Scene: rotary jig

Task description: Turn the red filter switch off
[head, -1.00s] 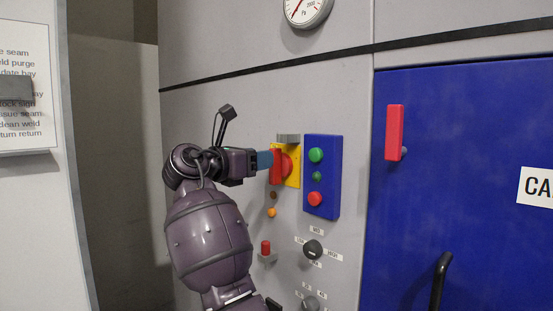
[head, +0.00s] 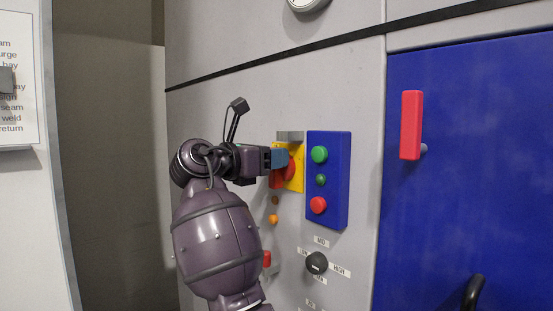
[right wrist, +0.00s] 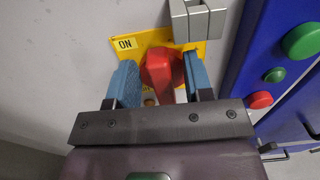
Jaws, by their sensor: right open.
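The red filter switch (head: 277,181) sits on a yellow plate (head: 299,180) on the grey panel. My right gripper (head: 282,159) is open, with one finger on each side of the handle. It also shows in the right wrist view (right wrist: 160,82). I cannot tell whether the fingers touch the handle. My left gripper is not in view.
A grey block (right wrist: 198,20) sits at the plate's top edge. A blue button box (head: 341,190) with green and red buttons is close on the right. Below are an orange lamp (head: 273,219) and a black selector knob (head: 316,263). A blue door (head: 470,180) fills the right.

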